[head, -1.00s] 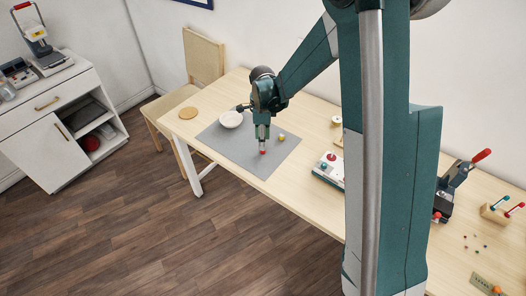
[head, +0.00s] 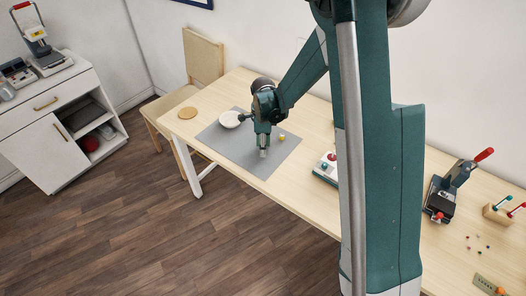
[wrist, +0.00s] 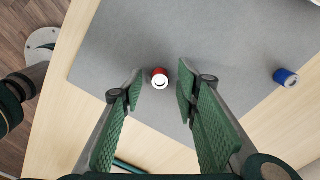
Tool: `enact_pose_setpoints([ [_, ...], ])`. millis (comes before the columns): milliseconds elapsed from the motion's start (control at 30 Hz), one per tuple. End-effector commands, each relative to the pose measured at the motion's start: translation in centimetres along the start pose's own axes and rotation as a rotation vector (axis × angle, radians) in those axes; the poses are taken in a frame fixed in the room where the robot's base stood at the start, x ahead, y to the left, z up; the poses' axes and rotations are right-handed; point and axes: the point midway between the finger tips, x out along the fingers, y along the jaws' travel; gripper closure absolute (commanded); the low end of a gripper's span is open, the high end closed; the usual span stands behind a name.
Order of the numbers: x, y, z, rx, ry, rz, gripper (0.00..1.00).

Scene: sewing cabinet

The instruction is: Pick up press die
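In the wrist view, a short red cylinder with a white top and a dark mark (wrist: 159,78), which looks like a die, stands on the grey mat (wrist: 110,40). My gripper (wrist: 160,88) is open, with one green padded finger on each side of the red piece and gaps between. A small yellow piece (head: 282,137) shows on the mat.
A white bowl (head: 229,119) stands on the mat's left, near my wrist. A hand press (head: 445,195) and a small peg rack (head: 498,213) stand further right. The mat's front part is clear.

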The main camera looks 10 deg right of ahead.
Motion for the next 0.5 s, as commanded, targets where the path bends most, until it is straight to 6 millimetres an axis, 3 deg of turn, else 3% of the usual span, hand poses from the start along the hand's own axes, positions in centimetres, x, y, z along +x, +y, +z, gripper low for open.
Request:
enact_pose_setpoints([
  [167, 0.0, 0.0, 0.0, 0.0, 0.0, 0.0, 0.69],
  [400, -0.01, -0.01, 0.0, 0.0, 0.0, 0.0, 0.99],
  [500, -0.01, -0.01, 0.0, 0.0, 0.0, 0.0, 0.99],
])
